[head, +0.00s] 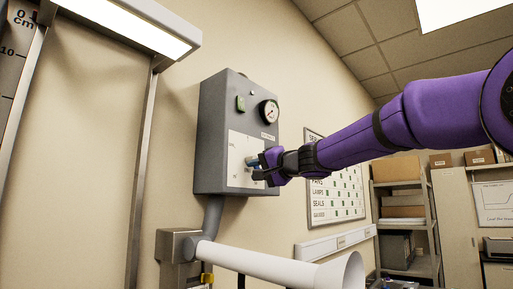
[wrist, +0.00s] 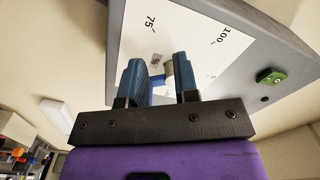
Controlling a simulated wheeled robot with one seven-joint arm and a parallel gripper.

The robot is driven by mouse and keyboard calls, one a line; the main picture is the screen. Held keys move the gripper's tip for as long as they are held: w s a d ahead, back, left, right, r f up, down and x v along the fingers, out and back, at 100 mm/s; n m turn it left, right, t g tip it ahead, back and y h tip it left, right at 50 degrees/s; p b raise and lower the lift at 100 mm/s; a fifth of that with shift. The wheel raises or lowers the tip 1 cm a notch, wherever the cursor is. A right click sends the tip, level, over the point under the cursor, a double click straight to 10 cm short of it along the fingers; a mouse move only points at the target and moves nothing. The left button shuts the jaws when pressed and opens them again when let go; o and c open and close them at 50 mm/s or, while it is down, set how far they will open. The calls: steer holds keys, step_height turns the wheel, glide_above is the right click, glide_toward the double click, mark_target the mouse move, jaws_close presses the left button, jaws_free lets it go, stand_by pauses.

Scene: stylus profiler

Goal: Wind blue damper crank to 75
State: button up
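The grey damper box (head: 210,130) hangs on the wall, with a white scale plate (head: 241,150) on its front. In the wrist view the plate (wrist: 190,30) shows the marks 75 and 100, tilted in the picture. The blue crank (head: 253,162) is at the plate, at my gripper (head: 268,168). In the wrist view the blue crank part (wrist: 158,81) and a pale grey stub (wrist: 168,68) lie between the two fingers of my gripper (wrist: 160,80). A gap shows between the fingers; whether both press on the crank is unclear. The crank's pointing direction is partly hidden.
A round gauge (head: 269,111) and a green switch (head: 241,103) sit on the box above the plate. A white duct horn (head: 290,268) lies below the box. A board (head: 345,190) and shelves (head: 405,215) are to the right.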

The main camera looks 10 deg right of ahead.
steer(key=shift+s+a+f, duration=0.1)
steer(key=shift+s+a, duration=0.2)
steer(key=shift+a, duration=0.05)
steer(key=shift+s+a, duration=0.3)
steer(key=shift+a, duration=0.15)
steer(key=shift+s+a, duration=0.3)
steer(key=shift+a, duration=0.1)
steer(key=shift+a, duration=0.1)
steer(key=shift+s+a+r, duration=0.3)
steer(key=shift+r, duration=0.05)
